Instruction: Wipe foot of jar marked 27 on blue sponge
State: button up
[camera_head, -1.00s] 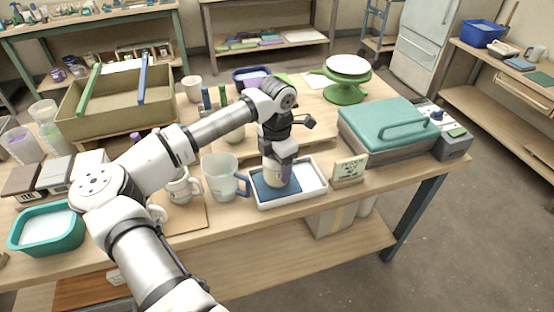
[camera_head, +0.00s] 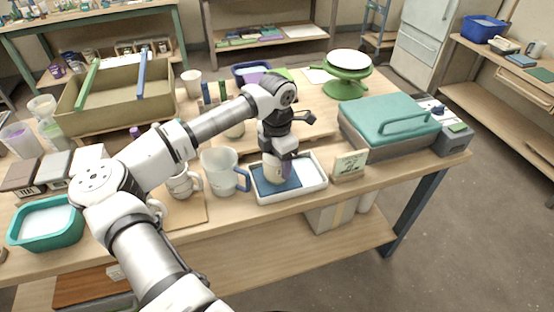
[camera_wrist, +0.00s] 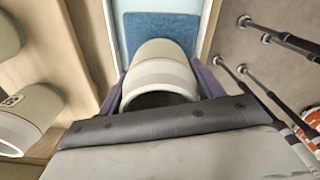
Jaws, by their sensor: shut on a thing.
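My gripper (camera_head: 279,157) is shut on a cream jar (camera_head: 271,169), held upright over the blue sponge (camera_head: 290,187). The sponge lies in a white tray (camera_head: 316,178) near the table's front edge. In the wrist view the jar (camera_wrist: 161,72) is between purple finger pads, its open mouth facing the camera, and the blue sponge (camera_wrist: 158,24) shows beyond it. The jar's foot is at or just above the sponge; contact cannot be made out. No number can be read on the jar.
A small sign (camera_head: 349,164) stands right of the tray, before a teal-lidded box (camera_head: 389,122). A green banding wheel (camera_head: 346,76) is behind.

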aim_at(264, 158)
jog(key=shift+f, duration=0.25)
